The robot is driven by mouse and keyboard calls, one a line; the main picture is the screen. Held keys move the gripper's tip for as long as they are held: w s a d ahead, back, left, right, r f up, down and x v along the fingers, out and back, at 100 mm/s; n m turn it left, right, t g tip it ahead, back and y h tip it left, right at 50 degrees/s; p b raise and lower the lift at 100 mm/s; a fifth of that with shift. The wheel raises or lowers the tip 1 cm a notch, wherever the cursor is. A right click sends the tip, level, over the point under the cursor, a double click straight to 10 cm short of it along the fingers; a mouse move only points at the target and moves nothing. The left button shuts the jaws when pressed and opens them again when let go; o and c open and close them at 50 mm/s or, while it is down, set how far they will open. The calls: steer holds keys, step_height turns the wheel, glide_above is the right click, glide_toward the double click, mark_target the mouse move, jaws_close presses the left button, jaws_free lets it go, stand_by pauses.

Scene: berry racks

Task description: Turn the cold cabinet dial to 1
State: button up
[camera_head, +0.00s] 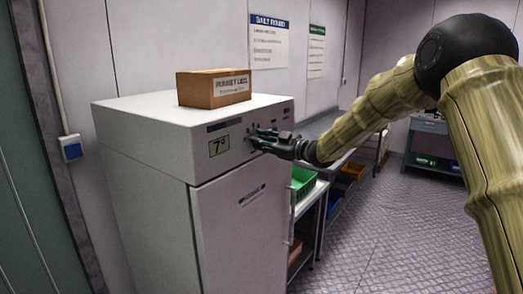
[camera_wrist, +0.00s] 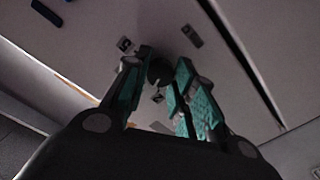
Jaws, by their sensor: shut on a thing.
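The cold cabinet (camera_head: 240,235) is a white upright unit at the left in the head view. Its upper front panel carries a display reading 7° (camera_head: 219,146). My gripper (camera_head: 258,138) is at this panel, right of the display. In the wrist view my gripper (camera_wrist: 161,85) has its two teal-padded fingers on either side of a dark round dial (camera_wrist: 158,71), shut on it. Small dark marks surround the dial on the panel. The number the dial points to cannot be read. In the head view the fingers hide most of the dial.
A cardboard box (camera_head: 214,88) labelled "Punnet lids" sits on top of the cabinet. A bench with a green crate (camera_head: 303,182) stands right of the cabinet. Posters (camera_head: 268,42) hang on the wall behind. The floor (camera_head: 390,235) at the right is clear.

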steer(key=n+b, duration=0.6)
steer(key=b, duration=0.3)
steer(key=n+b, duration=0.6)
steer(key=b, duration=0.4)
steer(key=shift+f+n, duration=0.2)
steer(key=shift+n, duration=0.1)
steer(key=shift+r, duration=0.1)
steer(key=o, duration=1)
steer(key=v, duration=1.2)
